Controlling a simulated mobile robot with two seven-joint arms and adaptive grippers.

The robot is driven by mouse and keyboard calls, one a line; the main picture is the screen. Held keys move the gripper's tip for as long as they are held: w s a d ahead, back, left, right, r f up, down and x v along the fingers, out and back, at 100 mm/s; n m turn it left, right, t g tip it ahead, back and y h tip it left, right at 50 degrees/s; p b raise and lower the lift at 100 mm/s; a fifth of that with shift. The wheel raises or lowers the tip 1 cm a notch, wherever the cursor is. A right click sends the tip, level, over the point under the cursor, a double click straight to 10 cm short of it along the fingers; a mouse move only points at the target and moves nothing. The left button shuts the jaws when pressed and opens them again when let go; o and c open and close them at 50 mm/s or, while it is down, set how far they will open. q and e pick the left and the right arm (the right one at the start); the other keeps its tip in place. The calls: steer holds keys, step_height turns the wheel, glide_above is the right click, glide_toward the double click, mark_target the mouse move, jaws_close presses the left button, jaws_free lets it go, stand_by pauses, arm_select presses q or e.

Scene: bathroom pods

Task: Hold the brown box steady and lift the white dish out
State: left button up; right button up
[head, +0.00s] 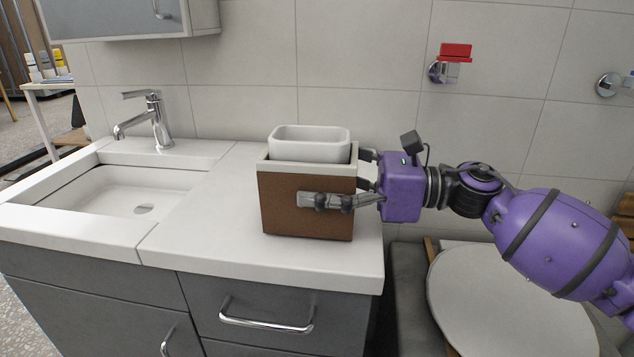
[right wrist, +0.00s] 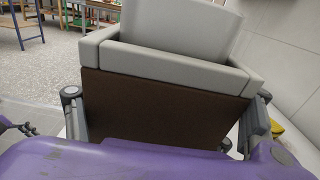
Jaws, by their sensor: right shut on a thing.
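The brown box (head: 290,204) with a pale rim stands upright on the white counter, right of the sink. The white dish (head: 312,151) sits in its open top, and its upper part stands above the rim. My right gripper (head: 335,180) comes from the right and is shut on the box, one finger across the front face and the other behind it. In the right wrist view the box's brown side (right wrist: 155,108) lies between the fingers, and the dish (right wrist: 180,27) rises above the rim. My left gripper is not in view.
A sink basin (head: 125,190) with a chrome faucet (head: 150,118) is at the left. A tiled wall is close behind the counter (head: 215,235). A red item (head: 455,50) sits on a wall holder at upper right. A round light lid (head: 505,305) is at lower right.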

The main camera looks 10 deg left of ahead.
steer(key=shift+w+f, duration=0.15)
steer(key=shift+w, duration=0.05)
steer(key=shift+f, duration=0.25)
stand_by(0.6)
steer(key=o, duration=1)
steer(key=c, duration=1.1)
